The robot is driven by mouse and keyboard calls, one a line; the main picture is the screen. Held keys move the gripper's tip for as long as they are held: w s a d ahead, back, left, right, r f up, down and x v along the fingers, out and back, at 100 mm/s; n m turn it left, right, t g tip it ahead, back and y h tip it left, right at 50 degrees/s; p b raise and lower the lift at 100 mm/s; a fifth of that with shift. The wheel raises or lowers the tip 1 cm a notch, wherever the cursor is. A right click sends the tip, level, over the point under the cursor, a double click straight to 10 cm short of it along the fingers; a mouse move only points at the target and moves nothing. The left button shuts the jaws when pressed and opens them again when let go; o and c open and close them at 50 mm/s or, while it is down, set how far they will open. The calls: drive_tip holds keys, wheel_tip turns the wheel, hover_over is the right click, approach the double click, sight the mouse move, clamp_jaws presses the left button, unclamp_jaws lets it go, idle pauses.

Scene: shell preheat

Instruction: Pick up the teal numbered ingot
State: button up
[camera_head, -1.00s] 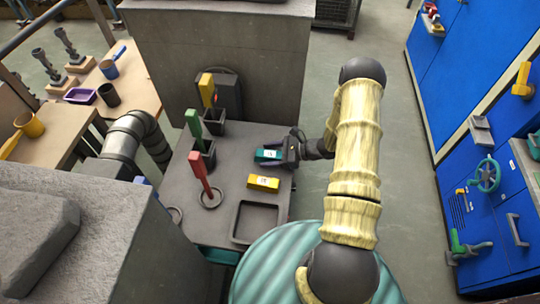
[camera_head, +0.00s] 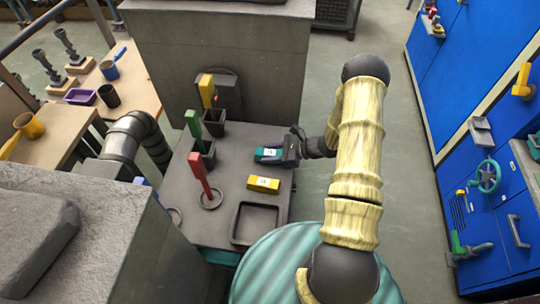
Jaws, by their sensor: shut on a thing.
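The teal numbered ingot (camera_head: 268,154) is at the far right part of the grey table, with a pale label on its top. My gripper (camera_head: 284,150) comes in from the right and is shut on the ingot's right end. The ingot's left part sticks out of the jaws. I cannot tell whether it touches the table or is slightly above it.
A yellow numbered ingot (camera_head: 263,184) lies just in front. An empty dark tray (camera_head: 235,222) is nearer. Red (camera_head: 199,172), green (camera_head: 193,128) and yellow (camera_head: 207,90) upright handles stand along the left. A grey block (camera_head: 265,60) rises behind the table.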

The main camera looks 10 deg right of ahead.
sight(270, 152)
wheel_tip(270, 152, up, 9)
drive_tip(key=shift+f+b, duration=0.1)
drive_tip(key=shift+b, duration=0.5)
